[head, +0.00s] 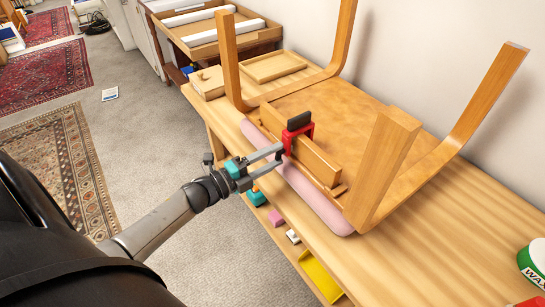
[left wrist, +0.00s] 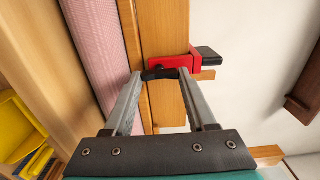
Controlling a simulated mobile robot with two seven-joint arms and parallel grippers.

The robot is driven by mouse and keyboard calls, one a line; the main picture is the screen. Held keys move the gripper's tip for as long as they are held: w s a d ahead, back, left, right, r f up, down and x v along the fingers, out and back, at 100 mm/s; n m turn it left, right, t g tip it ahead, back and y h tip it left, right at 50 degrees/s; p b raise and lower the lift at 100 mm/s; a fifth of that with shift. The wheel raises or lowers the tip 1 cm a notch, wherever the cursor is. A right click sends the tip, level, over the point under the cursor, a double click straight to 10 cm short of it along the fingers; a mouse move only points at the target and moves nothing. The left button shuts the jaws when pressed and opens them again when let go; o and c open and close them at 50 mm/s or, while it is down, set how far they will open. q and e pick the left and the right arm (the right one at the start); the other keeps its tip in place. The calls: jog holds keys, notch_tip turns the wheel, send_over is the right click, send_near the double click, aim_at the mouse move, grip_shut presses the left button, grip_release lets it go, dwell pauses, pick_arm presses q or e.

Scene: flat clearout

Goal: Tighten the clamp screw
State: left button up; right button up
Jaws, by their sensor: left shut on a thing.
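A red clamp (head: 298,132) with a black block at its top grips the wooden rail of an upturned chair (head: 395,150). In the left wrist view the red clamp (left wrist: 176,62) sits across the rail, and the clamp screw's black handle (left wrist: 160,74) lies between my finger ends. My left gripper (head: 281,150) comes in from the front left and is shut on that handle; its fingers also show in the left wrist view (left wrist: 160,80). The screw's shaft is mostly hidden. My right gripper is not in view.
The chair lies legs-up on a wooden bench (head: 450,245), with its pink seat edge (head: 305,190) along the front. Legs rise around the clamp. A wax tin (head: 535,265) stands at right. A yellow tray (head: 320,278) sits below.

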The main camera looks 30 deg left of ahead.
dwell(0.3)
pick_arm(q)
jog(key=o, duration=1.4)
